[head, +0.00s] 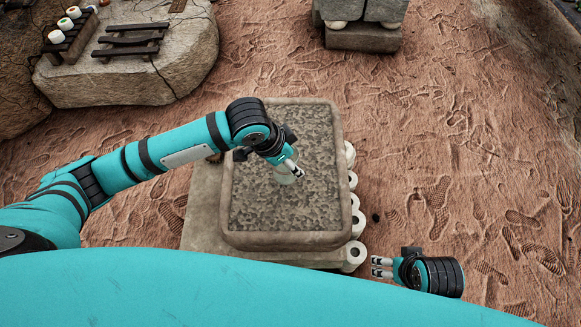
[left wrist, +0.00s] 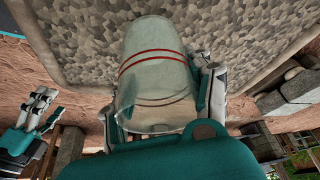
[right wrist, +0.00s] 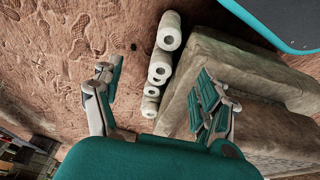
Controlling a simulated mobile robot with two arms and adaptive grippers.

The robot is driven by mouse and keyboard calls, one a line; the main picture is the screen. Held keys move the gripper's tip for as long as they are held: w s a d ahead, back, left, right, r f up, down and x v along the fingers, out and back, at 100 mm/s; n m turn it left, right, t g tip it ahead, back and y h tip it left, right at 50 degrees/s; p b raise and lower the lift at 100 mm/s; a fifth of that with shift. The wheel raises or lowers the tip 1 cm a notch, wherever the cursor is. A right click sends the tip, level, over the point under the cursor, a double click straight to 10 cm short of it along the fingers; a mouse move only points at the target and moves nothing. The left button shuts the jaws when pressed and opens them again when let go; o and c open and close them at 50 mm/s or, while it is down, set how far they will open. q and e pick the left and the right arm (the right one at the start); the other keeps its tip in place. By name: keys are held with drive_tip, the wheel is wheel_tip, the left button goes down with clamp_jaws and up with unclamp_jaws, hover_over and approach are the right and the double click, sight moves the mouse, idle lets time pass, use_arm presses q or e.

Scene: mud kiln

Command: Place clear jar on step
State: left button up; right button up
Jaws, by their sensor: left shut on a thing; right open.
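A clear glass jar (head: 284,177) with thin red bands is over the pebbled top of the stone block (head: 262,215), right of its middle. My left gripper (head: 292,168) is shut on it. In the left wrist view the jar (left wrist: 155,75) lies between the two fingers; whether its far end touches the top cannot be told. A lower stone step (head: 203,212) sticks out on the block's left and front sides. My right gripper (head: 380,267) is open and empty, right of the block's front corner; it also shows in the right wrist view (right wrist: 155,95).
Several white rolls (head: 354,254) line the block's right side, near my right gripper. A flat rock (head: 140,70) at the back left bears dark wooden racks and small pots. A grey stone piece (head: 362,37) stands behind. Footprinted sand (head: 460,160) is mostly clear at right.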

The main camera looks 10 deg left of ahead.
use_arm(q)
wheel_tip(320, 180, down, 4)
drive_tip(key=shift+w+r+b, duration=0.15)
drive_tip(key=shift+r+b, duration=0.1)
drive_tip(key=shift+b, duration=0.45)
use_arm(e)
drive_tip(key=v, duration=0.5)
drive_tip(key=shift+d+r, duration=0.1)
drive_tip(key=shift+r, duration=0.2)
use_arm(q)
drive_tip(key=shift+f, duration=0.1)
use_arm(e)
drive_tip(key=shift+f, duration=0.1)
use_arm(q)
drive_tip(key=o, duration=1.2)
drive_tip(key=shift+c, duration=0.2)
use_arm(e)
drive_tip(key=shift+f, duration=0.1)
